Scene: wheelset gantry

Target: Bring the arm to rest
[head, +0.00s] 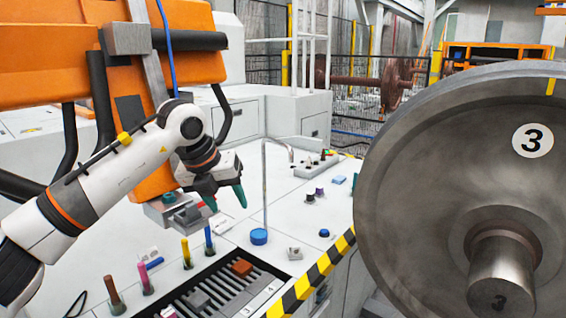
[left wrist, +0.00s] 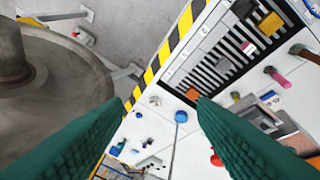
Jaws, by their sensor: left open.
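My left arm (head: 90,190) reaches in from the left in the head view, over the white bench top. Its gripper (head: 226,197) has two dark green fingers, pointing down and standing apart with nothing between them. It hangs above the bench, behind the slotted rack and left of the thin upright metal post. In the left wrist view both green fingers of the gripper (left wrist: 160,102) are spread, with the bench below showing in the gap. My right gripper is not in view.
A large grey wheel (head: 430,160) marked 3 fills the right. A black-and-yellow striped edge (head: 310,277) bounds the bench. On the bench are a black slotted rack (head: 222,290), several coloured upright pegs and a blue knob (head: 259,236). An orange machine (head: 50,65) stands at the left.

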